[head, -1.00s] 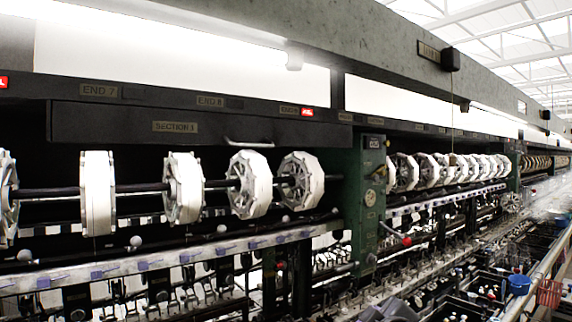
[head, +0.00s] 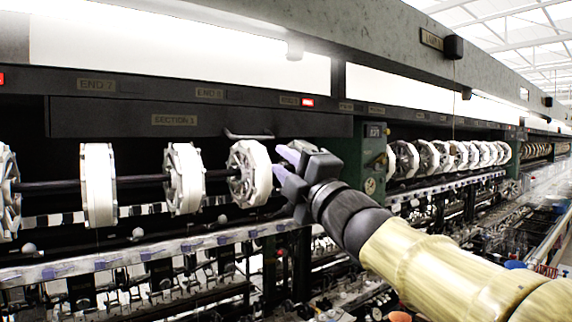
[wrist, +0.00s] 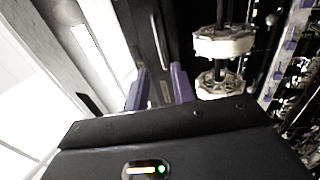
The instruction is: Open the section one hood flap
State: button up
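The section one hood flap (head: 110,118) is a long dark panel above the reels, labelled SECTION 1 (head: 174,120). It hangs closed. Its bar handle (head: 248,136) is at the panel's lower right edge; in the wrist view the handle (wrist: 159,42) is a thin pale bar ahead of the fingers. My gripper (head: 283,161) is at the right of the handle, slightly lower, in front of the rightmost near reel. In the wrist view its purple fingers (wrist: 160,86) are apart with nothing held between them. The handle appears beyond the fingertips, not touched.
White reels (head: 99,185) on a dark shaft sit just below the flap. A green post (head: 373,160) stands right of my gripper, with more reels (head: 440,158) beyond. A rail (head: 120,258) and thread guides run below. A lamp strip (head: 180,40) is above.

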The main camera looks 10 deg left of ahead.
aim_at(256, 138)
jog(key=p+x, duration=0.6)
jog(key=x, duration=0.1)
jog(key=shift+r, duration=0.15)
jog(key=shift+f+p+x, duration=0.1)
jog(key=shift+p+x, duration=0.6)
jog(key=shift+x, duration=0.55)
jog(key=shift+f+p+x, duration=0.15)
jog(key=shift+p+x, duration=0.5)
jog(key=shift+x, duration=0.55)
jog(key=shift+w, duration=0.1)
jog(key=shift+c, duration=0.3)
grip_shut()
jog(key=shift+d+r, duration=0.1)
